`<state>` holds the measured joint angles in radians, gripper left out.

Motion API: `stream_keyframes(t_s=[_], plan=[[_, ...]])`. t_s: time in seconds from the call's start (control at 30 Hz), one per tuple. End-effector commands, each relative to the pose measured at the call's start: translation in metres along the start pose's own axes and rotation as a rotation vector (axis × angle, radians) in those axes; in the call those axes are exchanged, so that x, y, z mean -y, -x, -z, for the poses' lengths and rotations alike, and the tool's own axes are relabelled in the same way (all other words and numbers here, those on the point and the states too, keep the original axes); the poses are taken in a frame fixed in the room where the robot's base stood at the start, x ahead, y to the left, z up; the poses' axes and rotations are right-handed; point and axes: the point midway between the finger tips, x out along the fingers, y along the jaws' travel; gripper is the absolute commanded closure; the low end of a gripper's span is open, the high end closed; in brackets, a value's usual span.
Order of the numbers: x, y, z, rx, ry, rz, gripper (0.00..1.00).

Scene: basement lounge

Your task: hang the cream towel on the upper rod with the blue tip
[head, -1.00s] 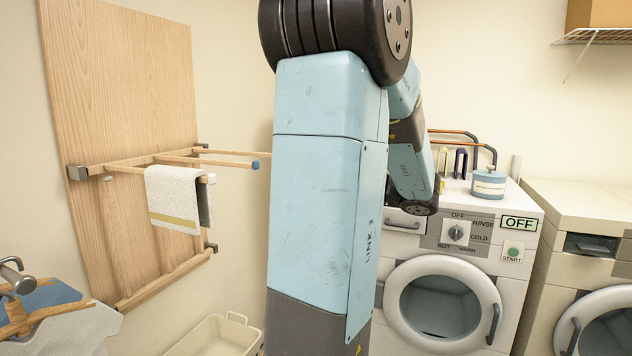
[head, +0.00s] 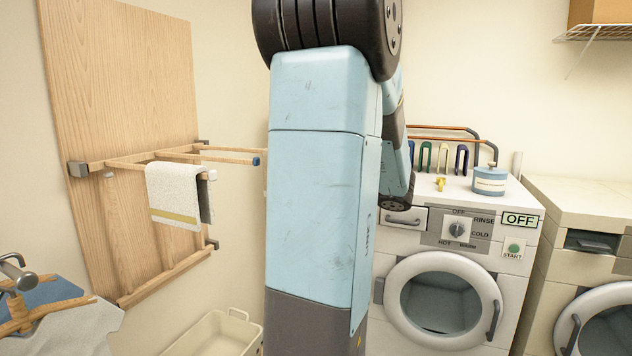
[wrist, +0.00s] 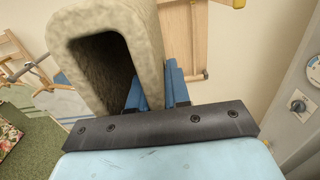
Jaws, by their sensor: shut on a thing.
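The cream towel (wrist: 150,55) shows in the wrist view as a thick folded loop with a dark hollow. My gripper (wrist: 158,88) has its blue fingers shut on the loop's right side. In the head view the gripper and this towel are hidden behind my arm. The rod with the blue tip (head: 255,160) sticks out from the wooden rack (head: 130,165) on the left wall, its length bare where I see it. A pale towel with a mustard band (head: 175,195) hangs over the neighbouring rod, which has a white tip (head: 212,175).
A washing machine (head: 425,245) stands right of my arm, with a blue tin (head: 489,180) and several coloured hooks above it. A pale basket (head: 215,335) is on the floor below the rack.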

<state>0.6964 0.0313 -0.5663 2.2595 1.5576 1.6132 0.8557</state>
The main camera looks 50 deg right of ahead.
Motion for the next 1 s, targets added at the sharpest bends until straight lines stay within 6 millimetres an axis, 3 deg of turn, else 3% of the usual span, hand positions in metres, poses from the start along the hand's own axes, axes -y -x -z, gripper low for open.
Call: stream_keyframes(t_s=[1.0], plan=[[0.001, -0.065, 0.004, -0.001, 0.001, 0.001, 1.0]])
